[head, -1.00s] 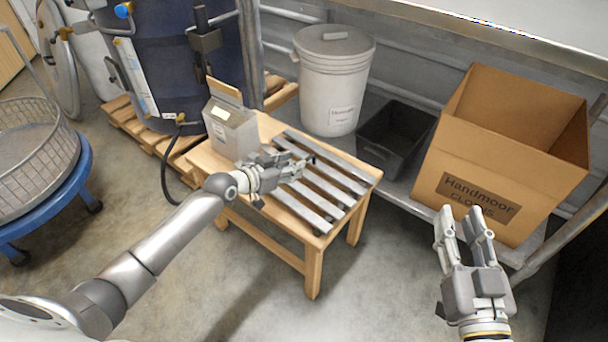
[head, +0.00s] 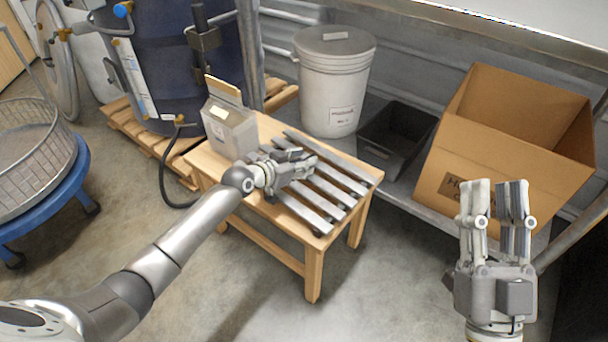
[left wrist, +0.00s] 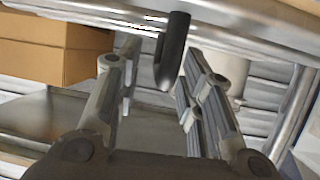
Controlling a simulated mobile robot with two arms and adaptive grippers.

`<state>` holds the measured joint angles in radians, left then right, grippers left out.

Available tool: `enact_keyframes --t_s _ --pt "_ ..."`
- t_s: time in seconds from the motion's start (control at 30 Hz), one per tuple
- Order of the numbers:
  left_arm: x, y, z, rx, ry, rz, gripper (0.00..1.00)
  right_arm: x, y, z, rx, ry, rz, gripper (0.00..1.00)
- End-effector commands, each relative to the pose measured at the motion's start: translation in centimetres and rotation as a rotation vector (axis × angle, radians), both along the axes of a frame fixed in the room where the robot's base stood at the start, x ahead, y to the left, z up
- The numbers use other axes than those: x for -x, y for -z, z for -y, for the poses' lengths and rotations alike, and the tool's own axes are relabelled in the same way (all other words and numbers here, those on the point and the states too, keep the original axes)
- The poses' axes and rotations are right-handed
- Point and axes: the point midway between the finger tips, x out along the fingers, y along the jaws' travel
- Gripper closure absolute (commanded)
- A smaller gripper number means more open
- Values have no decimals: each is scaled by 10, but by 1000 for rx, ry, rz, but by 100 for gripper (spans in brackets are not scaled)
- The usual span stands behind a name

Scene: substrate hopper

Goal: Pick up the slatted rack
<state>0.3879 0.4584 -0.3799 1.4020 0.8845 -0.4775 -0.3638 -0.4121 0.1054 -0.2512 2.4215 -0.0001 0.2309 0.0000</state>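The slatted rack (head: 338,193), a set of parallel grey slats, lies flat on a small wooden table (head: 313,262). My left gripper (head: 309,163) is over the rack's left and middle part, hiding some of the slats. I cannot tell whether it touches them. In the left wrist view my left gripper's fingers (left wrist: 160,90) stand apart with no slat clearly between them. A dark rounded bar end (left wrist: 173,50) shows near the fingertips; I cannot tell what it belongs to. My right gripper (head: 495,185) is open and empty, raised in front of the cardboard box (head: 450,215).
A grey carton (head: 230,132) stands on the table left of the rack. Behind are a white lidded bucket (head: 334,85) and a black bin (head: 385,150) on a low shelf. A dark blue drum (head: 165,75) stands on a pallet. Floor in front is clear.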

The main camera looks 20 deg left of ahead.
Motion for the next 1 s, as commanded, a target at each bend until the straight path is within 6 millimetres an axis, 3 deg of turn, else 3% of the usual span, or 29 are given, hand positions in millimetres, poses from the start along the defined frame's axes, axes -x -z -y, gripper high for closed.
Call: enact_keyframes --t_s 0.13,0.4,1.0 --pt "0 0 0 0 0 0 67 0 0 0 0 0 -1 68" --pt "0 0 0 0 0 0 100 0 0 0 1 0 -2 68" --pt "-1 -4 0 2 -1 8 100 -1 0 0 1 0 -4 68"
